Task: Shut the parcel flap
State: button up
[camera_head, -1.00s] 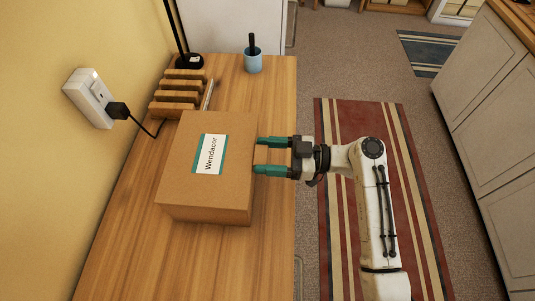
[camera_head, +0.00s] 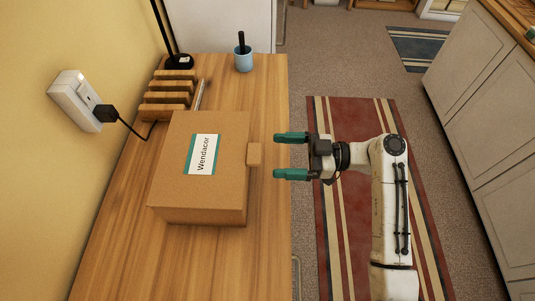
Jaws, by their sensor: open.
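A brown cardboard parcel (camera_head: 220,147) lies on the wooden table. Its lid is down flat over the box and carries a white and teal label (camera_head: 202,154) reading "Wendacor". A small cardboard tab (camera_head: 254,154) sticks out at the parcel's right edge. My gripper (camera_head: 275,156) is to the right of the tab, near the table's right edge. Its two teal fingers are apart and empty, pointing left at the parcel, with a gap between them and the tab.
A wooden slotted rack (camera_head: 169,92) stands behind the parcel, with a lamp base (camera_head: 178,62) behind it. A blue cup (camera_head: 243,60) stands at the table's back right. A cord runs from a wall plug (camera_head: 104,116). The front of the table (camera_head: 190,262) is clear.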

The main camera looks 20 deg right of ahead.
jog(key=v, duration=0.5)
jog(key=shift+d+b, duration=0.15)
jog(key=shift+b, duration=0.2)
